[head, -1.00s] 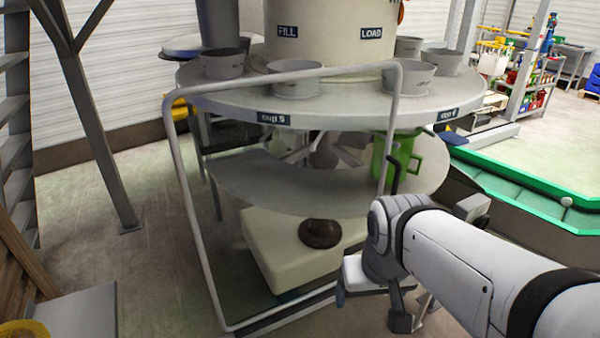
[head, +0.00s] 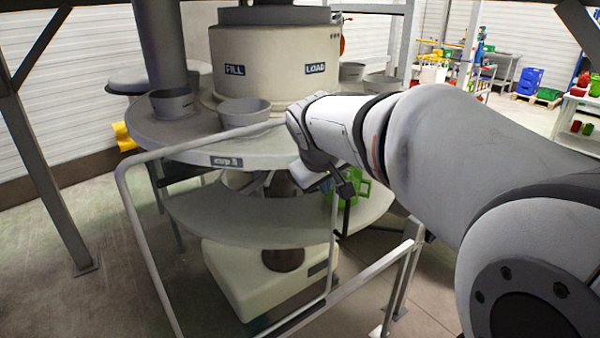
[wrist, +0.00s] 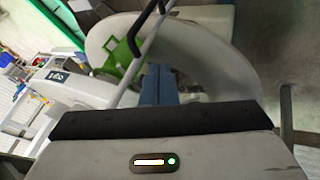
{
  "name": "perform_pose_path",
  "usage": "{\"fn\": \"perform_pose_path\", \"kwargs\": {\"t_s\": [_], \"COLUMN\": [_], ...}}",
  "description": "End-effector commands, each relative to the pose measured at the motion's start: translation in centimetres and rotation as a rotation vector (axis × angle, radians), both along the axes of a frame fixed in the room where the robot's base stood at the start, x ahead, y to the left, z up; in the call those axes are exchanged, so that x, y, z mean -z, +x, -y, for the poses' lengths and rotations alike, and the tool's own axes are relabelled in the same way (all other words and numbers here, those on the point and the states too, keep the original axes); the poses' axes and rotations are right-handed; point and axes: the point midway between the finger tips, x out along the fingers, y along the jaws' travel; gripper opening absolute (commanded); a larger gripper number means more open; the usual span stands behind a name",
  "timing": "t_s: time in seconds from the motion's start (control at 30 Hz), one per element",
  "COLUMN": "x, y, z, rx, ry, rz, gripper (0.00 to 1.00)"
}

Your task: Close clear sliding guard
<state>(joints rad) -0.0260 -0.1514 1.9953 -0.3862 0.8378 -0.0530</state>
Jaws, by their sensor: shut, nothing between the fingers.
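The clear guard (head: 136,225) shows as a grey tubular frame with a see-through pane, standing in front of the round machine. Its right upright is partly hidden by my arm. A dark handle (head: 346,216) is near that upright, and in the wrist view a dark handle (wrist: 146,28) runs along a pale rail just beyond the fingers. My gripper (head: 343,190) is beside the guard's upper right part, near the handle. In the wrist view my gripper's blue fingers (wrist: 158,73) are together and empty. I cannot tell whether they touch the guard.
The round table (head: 190,150) carries several grey cups (head: 245,112) around a cream drum (head: 262,58) labelled FILL and LOAD. A green part (head: 362,190) is below it; a grey rail (head: 375,268) runs at the lower right.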

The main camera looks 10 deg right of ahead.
Motion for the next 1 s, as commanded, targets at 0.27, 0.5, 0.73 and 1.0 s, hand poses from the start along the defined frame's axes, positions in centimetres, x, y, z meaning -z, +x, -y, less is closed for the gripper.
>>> {"fn": "perform_pose_path", "kwargs": {"t_s": [0.27, 0.5, 0.73, 1.0], "x": [4.3, 5.0, 5.3, 5.2], "y": [2.6, 3.4, 3.6, 3.6], "z": [2.1, 4.6, 5.0, 5.0], "rx": [0.005, 0.002, 0.0, -0.001], "ry": [0.001, 0.002, 0.002, 0.002], "rz": [-0.003, -0.001, 0.0, -0.001], "gripper": [0.0, 0.0, 0.0, 0.0]}}
